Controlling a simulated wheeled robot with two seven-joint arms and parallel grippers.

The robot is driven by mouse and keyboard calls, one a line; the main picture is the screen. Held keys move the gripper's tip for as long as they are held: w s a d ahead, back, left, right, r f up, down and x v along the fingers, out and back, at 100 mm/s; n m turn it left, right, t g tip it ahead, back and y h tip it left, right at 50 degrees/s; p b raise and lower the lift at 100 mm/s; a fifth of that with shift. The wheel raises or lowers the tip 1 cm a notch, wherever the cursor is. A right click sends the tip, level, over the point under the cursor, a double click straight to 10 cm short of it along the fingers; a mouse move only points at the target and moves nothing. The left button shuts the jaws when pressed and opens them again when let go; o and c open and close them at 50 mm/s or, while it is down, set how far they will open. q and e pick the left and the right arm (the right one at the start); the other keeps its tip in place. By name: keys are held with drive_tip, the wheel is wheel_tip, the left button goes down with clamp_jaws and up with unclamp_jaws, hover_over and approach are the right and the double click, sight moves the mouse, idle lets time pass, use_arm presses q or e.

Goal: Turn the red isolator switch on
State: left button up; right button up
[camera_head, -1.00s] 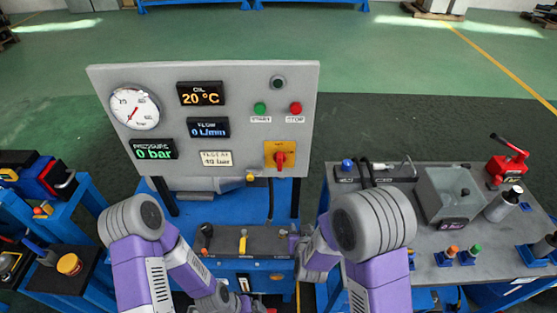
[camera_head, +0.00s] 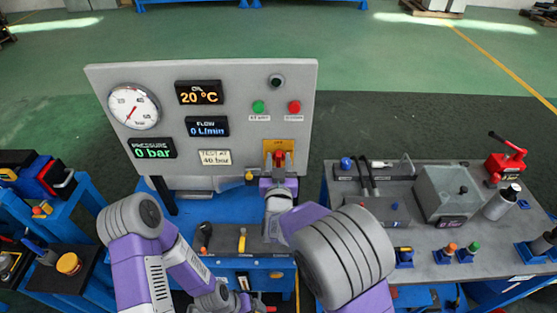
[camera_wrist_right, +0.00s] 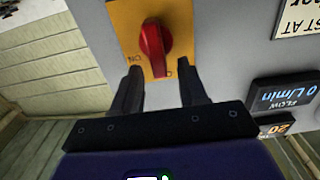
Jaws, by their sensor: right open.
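The red isolator switch (camera_head: 279,156) is a red knob on a yellow plate at the lower right of the grey panel. In the right wrist view the red knob (camera_wrist_right: 155,45) stands roughly upright on its yellow plate, with small lettering beside it. My right gripper (camera_head: 279,174) is just in front of the switch and hides its lower part. In the wrist view the right gripper (camera_wrist_right: 160,82) is open, its fingers apart and empty, with the knob ahead of the gap, not between them. My left arm is low at left; its gripper is not clearly shown.
The panel carries a round gauge (camera_head: 134,106), several displays, a green button (camera_head: 258,107) and a red button (camera_head: 294,107). A bench (camera_head: 450,262) with a grey box and a red hand pump (camera_head: 507,160) stands at the right. A blue stand with parts is at the left.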

drive_tip(key=shift+w, duration=0.45)
drive_tip(key=shift+c, duration=0.4)
clamp_jaws()
